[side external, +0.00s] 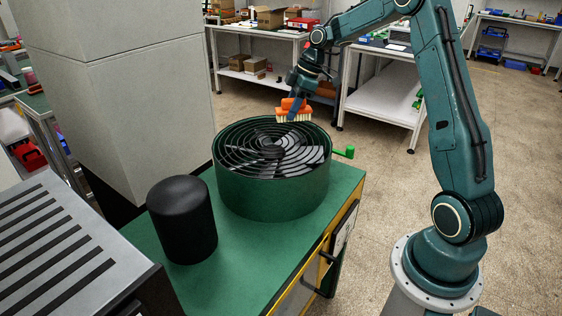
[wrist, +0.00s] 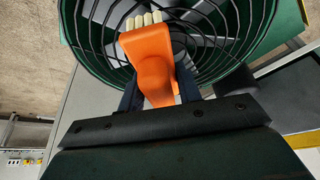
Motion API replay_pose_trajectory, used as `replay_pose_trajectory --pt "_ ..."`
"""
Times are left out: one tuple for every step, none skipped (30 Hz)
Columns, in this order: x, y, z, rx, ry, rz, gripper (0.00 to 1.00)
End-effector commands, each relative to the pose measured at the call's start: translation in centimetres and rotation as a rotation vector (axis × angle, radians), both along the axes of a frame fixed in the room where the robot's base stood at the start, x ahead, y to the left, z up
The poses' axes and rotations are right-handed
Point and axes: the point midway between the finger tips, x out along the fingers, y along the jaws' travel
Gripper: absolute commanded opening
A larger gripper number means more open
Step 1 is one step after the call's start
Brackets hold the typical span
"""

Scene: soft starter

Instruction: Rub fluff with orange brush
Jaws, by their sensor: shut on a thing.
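The orange brush (side external: 295,108) has pale bristles pointing down and is held over the far side of the round green fan housing (side external: 262,190). My gripper (side external: 294,100) is shut on the brush. In the wrist view, the orange brush (wrist: 152,55) sits between the dark fingers of my gripper (wrist: 160,90), its bristles toward the fan grille (wrist: 212,25). The bristles appear just above the grille's rim; I cannot tell whether they touch. I cannot make out any fluff on the grille.
The fan stands on a green-topped cabinet (side external: 245,244). A black cylinder (side external: 182,220) stands left of the fan. A small green knob (side external: 344,152) sticks out on the fan's right. A tall grey column (side external: 125,100) rises behind left, and a slotted grey box (side external: 60,250) is in front left.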

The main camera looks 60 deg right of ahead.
Motion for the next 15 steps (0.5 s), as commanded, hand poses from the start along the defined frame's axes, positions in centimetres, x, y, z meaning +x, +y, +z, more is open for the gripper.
replay_pose_trajectory --pt "0.0 0.0 0.5 -0.001 -0.003 0.001 0.13" --pt "0.0 0.0 0.8 0.0 -0.003 0.001 0.13" --pt "0.0 0.0 1.1 0.0 -0.003 0.0 0.13" --pt "0.0 0.0 1.4 -0.001 -0.002 -0.001 0.13" --pt "0.0 0.0 1.6 -0.001 -0.002 0.0 0.13" --pt "0.0 0.0 1.9 0.0 -0.003 0.001 0.13" --pt "0.0 0.0 2.1 0.0 -0.003 0.001 0.13" --pt "0.0 0.0 2.3 0.0 -0.002 0.001 0.13" --pt "0.0 0.0 2.4 0.0 -0.002 0.001 0.13" --pt "0.0 0.0 2.5 0.0 -0.001 0.0 0.13" --pt "0.0 0.0 2.6 -0.001 -0.001 0.0 0.13" --pt "0.0 0.0 2.6 0.0 0.0 0.0 0.13" --pt "0.0 0.0 2.6 0.0 0.0 0.0 0.13" --pt "0.0 0.0 2.6 0.0 0.0 0.0 0.13" --pt "0.0 0.0 2.6 0.0 0.0 0.0 0.13"
